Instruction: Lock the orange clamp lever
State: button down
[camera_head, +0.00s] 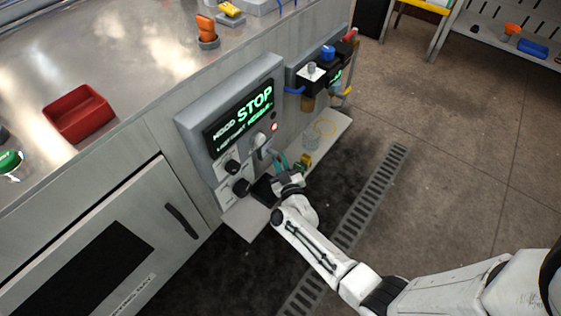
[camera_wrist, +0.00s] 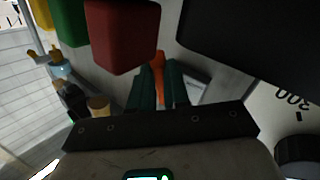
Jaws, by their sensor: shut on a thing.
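In the wrist view, the orange clamp lever (camera_wrist: 158,66) shows as a narrow upright piece between the two dark green fingers of my gripper (camera_wrist: 159,82). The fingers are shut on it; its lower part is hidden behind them. In the head view, my gripper (camera_head: 281,163) is in front of the lower right part of the grey control box, above a small ledge. I cannot make out the orange lever there.
The control box (camera_head: 187,122) shows a green STOP text and has black knobs. A red block (camera_wrist: 122,38) hangs close above the fingers in the wrist view. A metal ledge (camera_head: 245,222) lies under my gripper. A red tray (camera_head: 78,113) sits on the counter. Floor at right is open.

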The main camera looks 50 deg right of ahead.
jog(key=shift+r, duration=0.1)
jog(key=m+p, duration=0.1)
jog(key=p, duration=0.2)
jog(key=shift+a+r+g, duration=0.25)
jog(key=shift+a+g, duration=0.05)
jog(key=shift+g, duration=0.1)
jog(key=shift+a+f+m+g+y+p, duration=0.2)
jog(key=shift+a+m+g+y+p, duration=0.25)
jog(key=shift+p, duration=0.9)
jog(key=shift+a+f+m+g+y+p, duration=0.2)
jog(key=shift+m+y+p, duration=0.45)
jog(key=shift+p, duration=0.65)
jog(key=shift+d, duration=0.1)
jog(key=c, duration=1.1)
grip_release()
jog(key=shift+r, duration=0.1)
jog(key=shift+s, duration=0.15)
jog(key=p+v, duration=0.4)
jog(key=v, duration=0.6)
jog(key=shift+s+a, duration=0.25)
